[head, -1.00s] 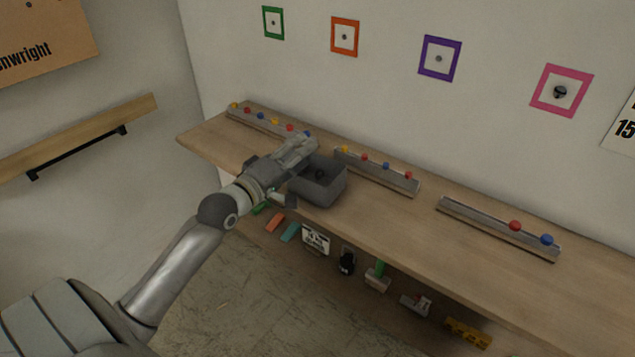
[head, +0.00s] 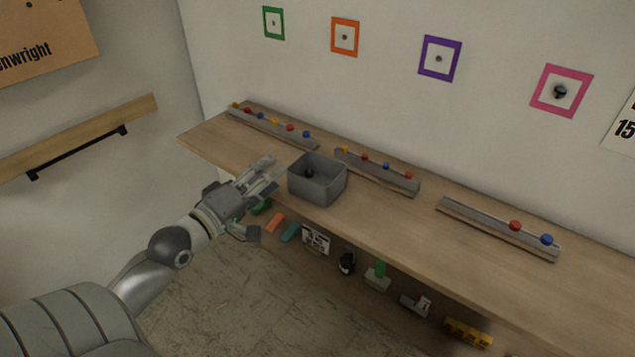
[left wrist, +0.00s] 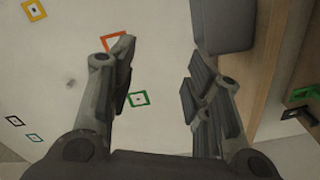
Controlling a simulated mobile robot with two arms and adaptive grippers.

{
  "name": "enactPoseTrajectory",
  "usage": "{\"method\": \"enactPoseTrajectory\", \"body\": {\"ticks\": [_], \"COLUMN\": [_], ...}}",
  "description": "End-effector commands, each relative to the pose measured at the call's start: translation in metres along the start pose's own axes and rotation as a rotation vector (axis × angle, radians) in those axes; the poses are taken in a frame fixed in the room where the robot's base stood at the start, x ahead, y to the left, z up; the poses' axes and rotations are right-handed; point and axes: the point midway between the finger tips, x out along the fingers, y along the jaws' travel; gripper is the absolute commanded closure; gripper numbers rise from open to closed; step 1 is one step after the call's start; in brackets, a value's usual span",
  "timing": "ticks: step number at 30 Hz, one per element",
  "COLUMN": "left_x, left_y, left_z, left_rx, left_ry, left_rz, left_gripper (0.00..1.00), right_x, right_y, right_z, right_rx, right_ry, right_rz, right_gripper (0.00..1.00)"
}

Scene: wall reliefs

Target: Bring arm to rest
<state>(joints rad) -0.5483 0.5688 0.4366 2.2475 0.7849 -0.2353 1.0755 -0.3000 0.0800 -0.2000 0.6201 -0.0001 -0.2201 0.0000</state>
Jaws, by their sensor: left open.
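My left gripper (head: 262,203) is open and empty in the head view. It is at the front edge of the wooden shelf, to the left of the grey bin. In the left wrist view its two fingers (left wrist: 160,85) stand apart with nothing between them. The grey bin (head: 318,187) sits on the shelf and has a small dark item (head: 309,173) inside. In the left wrist view the bin (left wrist: 226,25) shows at the top, beyond the right finger. My right gripper is not in view.
The wooden shelf (head: 400,235) runs along the wall, with rails of coloured balls (head: 375,172) on it. Several small items, such as a yellow block (head: 467,331), are below its front. Coloured square frames (head: 440,58) hang on the wall. A wooden rail (head: 80,136) is on the left wall.

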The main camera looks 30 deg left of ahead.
Motion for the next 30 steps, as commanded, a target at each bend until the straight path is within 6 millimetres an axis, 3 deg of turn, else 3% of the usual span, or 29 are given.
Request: {"method": "enactPoseTrajectory", "body": {"ticks": [9,11,13,17,20,24,30], "left_x": [0.0,0.001,0.002,0.001,-0.008,-0.034,-0.093], "left_y": [-0.002,-0.011,-0.034,-0.111,-0.185,-0.28,-0.393], "left_z": [0.0,0.0,0.001,0.008,0.027,0.07,0.157], "left_rx": [0.001,0.007,0.024,0.096,0.176,0.295,0.471], "left_ry": [0.0,0.004,0.012,0.019,-0.006,-0.091,-0.306], "left_rz": [-0.004,-0.019,-0.059,-0.197,-0.333,-0.509,-0.715], "left_gripper": [0.55,0.55,0.55,0.55,0.55,0.55,0.55], "right_x": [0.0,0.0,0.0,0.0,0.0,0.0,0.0], "right_y": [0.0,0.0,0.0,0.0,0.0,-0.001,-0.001], "right_z": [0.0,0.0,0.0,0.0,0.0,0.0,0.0], "right_rx": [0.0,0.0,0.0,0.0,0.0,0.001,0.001], "right_ry": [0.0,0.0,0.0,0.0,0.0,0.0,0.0], "right_rz": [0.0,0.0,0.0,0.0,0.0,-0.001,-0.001], "right_gripper": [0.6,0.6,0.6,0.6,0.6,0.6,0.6]}}
